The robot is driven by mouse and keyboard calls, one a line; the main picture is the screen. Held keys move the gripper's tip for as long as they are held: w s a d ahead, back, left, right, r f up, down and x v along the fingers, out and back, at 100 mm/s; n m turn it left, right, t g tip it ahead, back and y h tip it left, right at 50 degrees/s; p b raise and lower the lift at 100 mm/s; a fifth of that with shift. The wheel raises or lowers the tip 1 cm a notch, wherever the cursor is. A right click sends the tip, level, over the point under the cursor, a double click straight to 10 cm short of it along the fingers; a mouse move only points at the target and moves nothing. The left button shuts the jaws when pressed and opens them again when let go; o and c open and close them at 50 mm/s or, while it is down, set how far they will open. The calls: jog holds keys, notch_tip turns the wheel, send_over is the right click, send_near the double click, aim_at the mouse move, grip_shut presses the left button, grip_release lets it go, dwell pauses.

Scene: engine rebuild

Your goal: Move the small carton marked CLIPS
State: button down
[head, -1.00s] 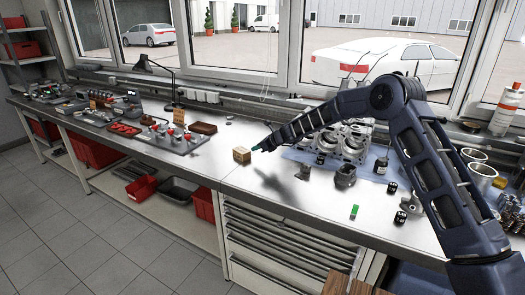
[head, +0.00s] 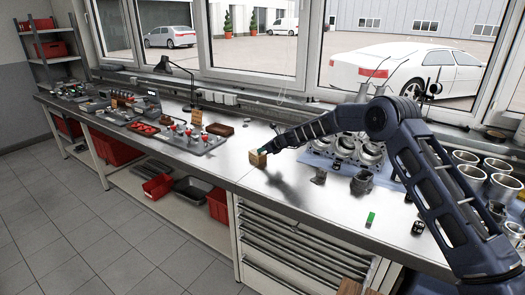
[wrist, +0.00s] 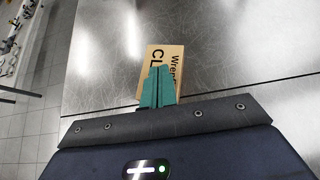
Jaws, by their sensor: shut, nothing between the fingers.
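The small carton (head: 258,159) is a brown cardboard box on the metal bench top, left of the engine block. In the wrist view the carton (wrist: 172,54) shows black print, partly covered, with "CL" readable. My gripper (wrist: 159,70) has teal fingers that are closed together with nothing between them. The fingers overlap the carton's printed face in the wrist view and hide part of it. In the head view my gripper (head: 265,149) is at the carton's upper right edge. I cannot tell whether the fingertips touch it.
The engine block (head: 350,148) lies on a blue mat right of the carton. A dark metal part (head: 362,182) and a green block (head: 370,219) are nearer the front. A tray with red-topped parts (head: 190,140) stands to the left. Bare bench surrounds the carton's front and left.

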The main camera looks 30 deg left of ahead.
jog(key=d, duration=0.7)
jog(key=d+f, duration=0.1)
jog(key=d, duration=1.3)
jog(key=shift+f, duration=0.2)
jog(key=shift+r, duration=0.85)
jog(key=d, duration=1.1)
jog(key=shift+d+r, duration=0.25)
jog(key=shift+d, duration=0.1)
jog(key=s+d+r+n+t+h, duration=0.1)
jog(key=s+d+r+n+h, duration=0.2)
jog(key=d+r, duration=0.5)
jog(key=s+d+r+n, duration=0.2)
jog(key=d+r+n, duration=0.3)
jog(key=d, duration=0.6)
jog(key=s+d+r+n+t+h, duration=0.1)
jog(key=s+d+r+n+h, duration=0.2)
jog(key=d+r, duration=0.5)
jog(key=s+d+r+n+t+h, duration=0.1)
jog(key=s+d+n, duration=0.1)
jog(key=s+d, duration=0.5)
jog(key=s+d+r+n+h, duration=0.1)
jog(key=s+d+n+h, duration=0.1)
jog(key=s+d, duration=0.5)
jog(key=s+d+r+n+t+h, duration=0.1)
jog(key=s+d, duration=0.6)
jog(key=d, duration=0.9)
jog(key=shift+s+d+r+n+t+h, duration=0.25)
jog(key=shift+n+h, duration=0.35)
jog(key=shift+n, duration=0.4)
